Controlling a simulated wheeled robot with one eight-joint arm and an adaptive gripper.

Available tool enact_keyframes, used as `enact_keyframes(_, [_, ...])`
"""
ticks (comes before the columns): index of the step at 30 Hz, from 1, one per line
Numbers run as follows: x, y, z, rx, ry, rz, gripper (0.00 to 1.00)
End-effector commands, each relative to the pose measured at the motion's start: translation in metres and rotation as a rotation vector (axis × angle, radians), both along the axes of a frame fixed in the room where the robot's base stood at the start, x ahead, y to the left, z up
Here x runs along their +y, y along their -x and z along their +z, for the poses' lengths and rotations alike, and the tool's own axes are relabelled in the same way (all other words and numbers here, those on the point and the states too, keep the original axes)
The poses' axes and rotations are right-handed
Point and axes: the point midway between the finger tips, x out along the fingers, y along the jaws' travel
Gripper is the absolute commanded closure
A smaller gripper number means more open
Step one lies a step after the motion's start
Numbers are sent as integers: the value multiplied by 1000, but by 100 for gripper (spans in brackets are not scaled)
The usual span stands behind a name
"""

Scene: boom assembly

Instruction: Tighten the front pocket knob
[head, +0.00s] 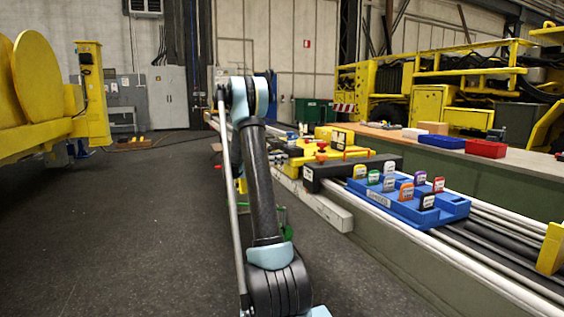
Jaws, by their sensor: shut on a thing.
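My arm rises from the bottom middle of the head view to an elbow near the work line, and its far part drops behind the upper link. My gripper is hidden there, so its fingers and anything in them do not show. Small red knobs (321,158) show on a yellow fixture (312,154) just right of the arm. An orange handle (357,153) is beside them. I cannot tell which knob is the front pocket knob, or whether the gripper touches one.
A blue tray (457,208) with several coloured labelled pieces sits on long pale rails (482,278). A black box (350,172) stands behind it. Blue (444,142) and red (486,149) bins are on the right bench. Yellow machinery (38,80) stands left. The dark floor (130,240) at left is clear.

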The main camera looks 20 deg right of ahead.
Motion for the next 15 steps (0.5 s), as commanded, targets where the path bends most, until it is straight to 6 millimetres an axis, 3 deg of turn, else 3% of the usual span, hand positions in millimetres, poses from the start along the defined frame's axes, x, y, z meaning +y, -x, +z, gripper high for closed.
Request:
enact_keyframes(8, [3, -1, 0, -74, -3, 5, 90])
enact_keyframes(15, [3, -2, 0, -253, -9, 5, 90])
